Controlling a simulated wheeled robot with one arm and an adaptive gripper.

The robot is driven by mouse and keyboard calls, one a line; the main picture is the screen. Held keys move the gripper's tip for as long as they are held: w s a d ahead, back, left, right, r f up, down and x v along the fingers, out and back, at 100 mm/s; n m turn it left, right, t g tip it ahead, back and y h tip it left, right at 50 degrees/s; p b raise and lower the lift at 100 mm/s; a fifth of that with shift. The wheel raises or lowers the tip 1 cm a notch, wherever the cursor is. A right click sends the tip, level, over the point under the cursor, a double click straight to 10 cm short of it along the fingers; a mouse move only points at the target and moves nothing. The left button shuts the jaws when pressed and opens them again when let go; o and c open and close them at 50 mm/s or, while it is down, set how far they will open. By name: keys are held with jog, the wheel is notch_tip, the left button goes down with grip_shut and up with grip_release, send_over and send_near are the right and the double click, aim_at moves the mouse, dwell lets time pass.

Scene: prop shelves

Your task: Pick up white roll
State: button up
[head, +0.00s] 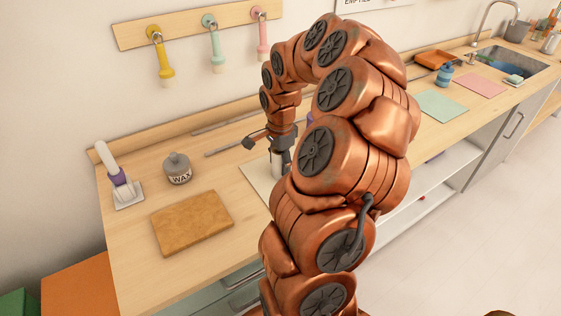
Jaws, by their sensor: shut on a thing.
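My gripper (279,160) points down over the worktop, at the end of my copper arm. Its dark fingers are shut on a small white thing (276,165), which looks like the white roll. Only a narrow part of it shows between the fingers; my arm and gripper hide the rest. It is just above or on a pale flat sheet (258,180) on the worktop. I cannot tell whether it touches the sheet.
The wooden worktop (140,235) holds a tan board (192,222), a grey wax pot (178,169) and a white-handled tool (120,180) to the left. Thin rods lie behind my gripper. Coloured mats, an orange tray (433,59), a blue bottle (445,75) and a sink are at right.

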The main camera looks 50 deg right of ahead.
jog(key=shift+r+b, duration=0.7)
jog(key=shift+r, duration=0.85)
jog(key=shift+s+r, duration=0.15)
jog(key=shift+r, duration=0.1)
jog(key=shift+s+a+b, duration=0.35)
jog(key=shift+s+a, duration=0.25)
jog(key=shift+s, duration=0.1)
jog(key=s+a+b, duration=0.1)
jog(key=s+a, duration=0.1)
jog(key=s, duration=0.1)
jog(key=s+a+r+b, duration=0.1)
jog(key=s+a, duration=0.2)
jog(key=s, duration=0.1)
jog(key=s+a+b, duration=0.1)
jog(key=s+a, duration=0.2)
jog(key=s, duration=0.1)
jog(key=shift+s+a+r, duration=0.1)
jog(key=shift+r, duration=0.05)
